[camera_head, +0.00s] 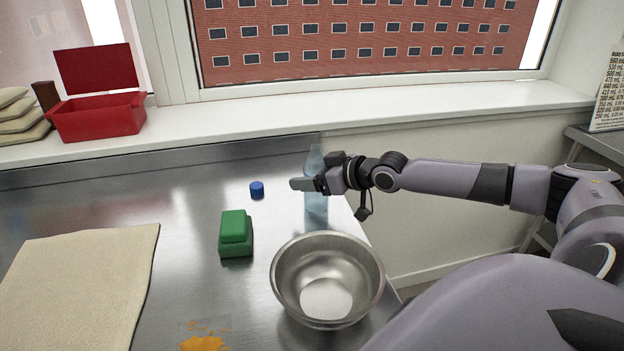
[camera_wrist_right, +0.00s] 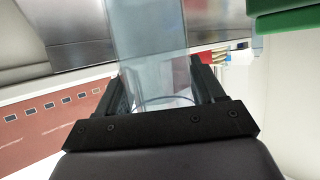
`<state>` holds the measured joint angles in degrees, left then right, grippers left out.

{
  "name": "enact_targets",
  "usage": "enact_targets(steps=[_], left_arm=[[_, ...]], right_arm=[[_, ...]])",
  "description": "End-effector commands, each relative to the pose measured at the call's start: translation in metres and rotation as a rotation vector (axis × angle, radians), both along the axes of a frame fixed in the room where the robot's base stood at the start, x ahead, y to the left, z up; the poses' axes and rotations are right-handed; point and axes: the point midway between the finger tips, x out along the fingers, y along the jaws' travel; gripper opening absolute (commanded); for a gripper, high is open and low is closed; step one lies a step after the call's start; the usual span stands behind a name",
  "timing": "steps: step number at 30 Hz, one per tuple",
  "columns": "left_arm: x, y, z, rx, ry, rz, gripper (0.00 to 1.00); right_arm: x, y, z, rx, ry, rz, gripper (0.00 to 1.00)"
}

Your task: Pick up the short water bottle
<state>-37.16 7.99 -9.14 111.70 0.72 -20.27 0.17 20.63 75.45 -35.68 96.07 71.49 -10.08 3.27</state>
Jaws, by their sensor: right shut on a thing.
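The clear, bluish water bottle (camera_head: 316,203) is upright near the right edge of the steel table. My right gripper (camera_head: 303,184) comes in from the right and is shut on the bottle, across its middle. In the right wrist view the see-through bottle (camera_wrist_right: 150,35) sits between the two dark fingers of the right gripper (camera_wrist_right: 155,88). I cannot tell whether its base touches the table. My left gripper is in neither view.
A small blue cap (camera_head: 257,190) and a green block-shaped item (camera_head: 235,240) lie left of the bottle. A steel bowl (camera_head: 286,303) stands in front of it. A beige cloth (camera_head: 75,290) covers the table's left. An open red box (camera_head: 98,119) is on the sill.

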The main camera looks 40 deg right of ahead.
Motion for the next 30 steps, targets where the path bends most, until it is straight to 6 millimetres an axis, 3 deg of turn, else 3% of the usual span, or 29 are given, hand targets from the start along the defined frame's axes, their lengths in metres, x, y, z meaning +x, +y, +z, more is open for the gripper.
enact_targets(steps=[8,15,21,30], left_arm=[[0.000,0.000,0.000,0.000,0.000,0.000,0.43],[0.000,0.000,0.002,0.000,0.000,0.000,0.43],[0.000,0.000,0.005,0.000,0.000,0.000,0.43],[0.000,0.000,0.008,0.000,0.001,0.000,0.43]], right_arm=[[0.001,0.000,0.049,-0.002,-0.009,0.000,0.28],[0.000,0.000,0.118,-0.001,-0.010,0.000,0.28],[0.001,0.000,0.165,0.001,-0.009,0.000,0.28],[0.000,0.000,0.194,0.001,-0.004,0.001,0.28]])
